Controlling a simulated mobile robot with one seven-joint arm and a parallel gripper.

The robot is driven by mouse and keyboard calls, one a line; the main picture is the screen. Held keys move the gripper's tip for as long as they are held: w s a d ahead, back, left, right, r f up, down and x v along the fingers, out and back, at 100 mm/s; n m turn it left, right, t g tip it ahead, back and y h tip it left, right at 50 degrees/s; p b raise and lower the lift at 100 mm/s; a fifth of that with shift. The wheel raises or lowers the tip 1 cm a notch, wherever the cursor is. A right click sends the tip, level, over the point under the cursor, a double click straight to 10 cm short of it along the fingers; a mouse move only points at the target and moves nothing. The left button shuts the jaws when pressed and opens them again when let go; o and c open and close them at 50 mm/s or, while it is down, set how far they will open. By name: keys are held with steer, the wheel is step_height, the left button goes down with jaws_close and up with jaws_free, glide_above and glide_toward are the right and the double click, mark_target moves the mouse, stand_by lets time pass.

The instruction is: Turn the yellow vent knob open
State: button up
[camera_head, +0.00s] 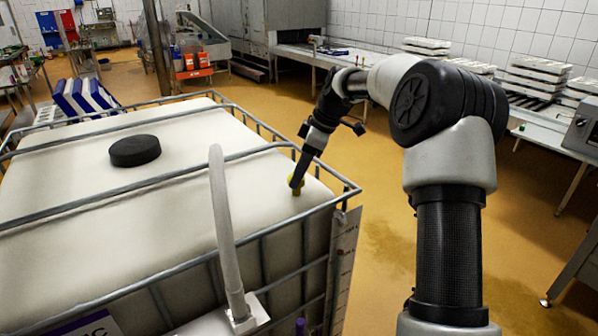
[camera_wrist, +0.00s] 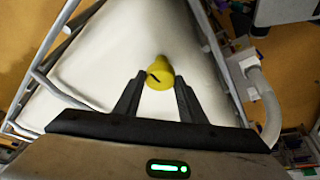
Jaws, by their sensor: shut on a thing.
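The yellow vent knob (camera_head: 297,191) sits on the top of the white caged tank (camera_head: 190,190), near its right corner. My gripper (camera_head: 296,181) reaches down to it from above, and its fingers hide part of the knob in the head view. In the wrist view the knob (camera_wrist: 160,73) is round and yellow with a dark slanted line on it. It lies between the two dark fingertips of my gripper (camera_wrist: 159,82), which is shut on it.
A metal cage rail (camera_head: 330,197) runs close around the tank top by the knob. A black lid (camera_head: 135,151) is on the tank, and a grey hose (camera_head: 222,220) rises in front. White mould stacks (camera_head: 535,75) stand on tables at the right. The ochre floor between is clear.

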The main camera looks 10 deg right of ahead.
steer(key=o, duration=1)
steer(key=shift+o, duration=0.2)
steer(key=shift+r, duration=0.1)
steer(key=v, duration=1.7)
steer(key=shift+p, duration=0.4)
steer(key=shift+r, duration=0.1)
